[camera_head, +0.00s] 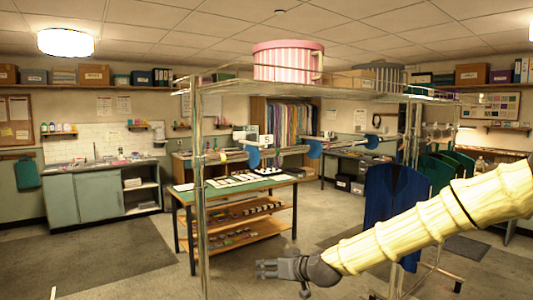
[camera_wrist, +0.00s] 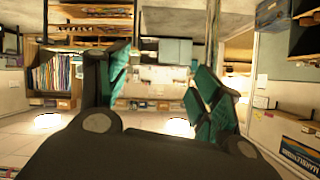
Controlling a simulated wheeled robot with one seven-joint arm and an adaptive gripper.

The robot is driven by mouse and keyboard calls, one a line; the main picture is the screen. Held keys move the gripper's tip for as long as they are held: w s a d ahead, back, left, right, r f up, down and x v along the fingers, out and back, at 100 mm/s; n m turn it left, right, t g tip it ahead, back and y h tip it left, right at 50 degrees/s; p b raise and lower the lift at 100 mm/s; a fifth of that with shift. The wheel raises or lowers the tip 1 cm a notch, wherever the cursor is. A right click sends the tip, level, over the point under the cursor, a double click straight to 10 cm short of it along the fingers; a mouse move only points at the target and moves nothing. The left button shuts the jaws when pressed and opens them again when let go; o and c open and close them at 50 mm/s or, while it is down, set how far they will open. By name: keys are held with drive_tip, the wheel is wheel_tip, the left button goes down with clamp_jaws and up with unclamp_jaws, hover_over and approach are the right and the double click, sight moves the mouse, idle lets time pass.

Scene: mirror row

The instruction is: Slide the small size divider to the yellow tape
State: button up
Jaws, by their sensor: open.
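Blue disc dividers hang along the metal rail of the tall rack in the head view. The leftmost blue disc (camera_head: 253,158) is beside a white card marked S (camera_head: 267,141), so it looks like the small size divider. A second disc (camera_head: 314,149) and a third (camera_head: 372,142) are further right along the rail. I cannot clearly pick out the yellow tape. My gripper (camera_head: 262,269) is low in front of the rack, below the rail and apart from the dividers. In the wrist view my gripper (camera_wrist: 163,85) is open, with nothing between its teal-padded fingers.
The rack's front post (camera_head: 203,215) stands left of my gripper. A pink striped box (camera_head: 287,61) sits on its top shelf. A green-topped table (camera_head: 236,184) stands behind. Dark blue garments (camera_head: 393,200) hang at right, behind my arm. Open floor (camera_head: 140,285) lies at left.

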drive_tip(key=w+r+n+t+y, duration=0.15)
drive_tip(key=w+r, duration=0.25)
drive_tip(key=r, duration=1.3)
drive_tip(key=n+t+y, duration=0.1)
drive_tip(key=t+y, duration=0.1)
drive_tip(key=t, duration=0.1)
approach(267, 136)
drive_tip(key=shift+h, duration=0.25)
drive_tip(key=shift+p+x, duration=1.95)
drive_tip(key=shift+x, duration=3.25)
drive_tip(key=shift+r, duration=0.15)
drive_tip(key=shift+s, duration=0.1)
clamp_jaws()
drive_tip(key=s+a+b, duration=0.4)
drive_tip(key=s+a, duration=0.3)
drive_tip(key=a, duration=0.2)
drive_tip(key=shift+a, duration=0.3)
drive_tip(key=shift+w, duration=0.1)
